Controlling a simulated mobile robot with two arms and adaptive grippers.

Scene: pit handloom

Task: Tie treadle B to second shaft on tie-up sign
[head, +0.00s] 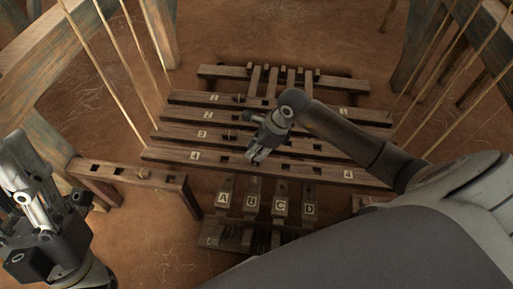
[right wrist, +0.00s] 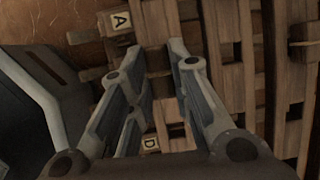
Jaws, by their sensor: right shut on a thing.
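Treadles A (head: 222,200), B (head: 251,204), C (head: 280,207) and D (head: 309,209) lie side by side below the shaft bars. The numbered bars run across above them: shaft 1 (head: 360,114), shaft 2 (head: 180,115), shaft 3 (head: 177,133) and shaft 4 (head: 170,154). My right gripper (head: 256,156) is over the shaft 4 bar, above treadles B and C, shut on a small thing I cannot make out. In the right wrist view its fingers hide the B and C labels; labels A (right wrist: 121,20) and D (right wrist: 149,143) show. My left gripper (head: 22,198) is at the left edge, its fingertips unclear.
A low wooden bench with square holes (head: 115,172) stands at the left, a small light piece on it. Similar pieces sit on shafts 1 and 3. Loom posts and thin slanting rods stand on both sides. Bare earth floor lies at lower left.

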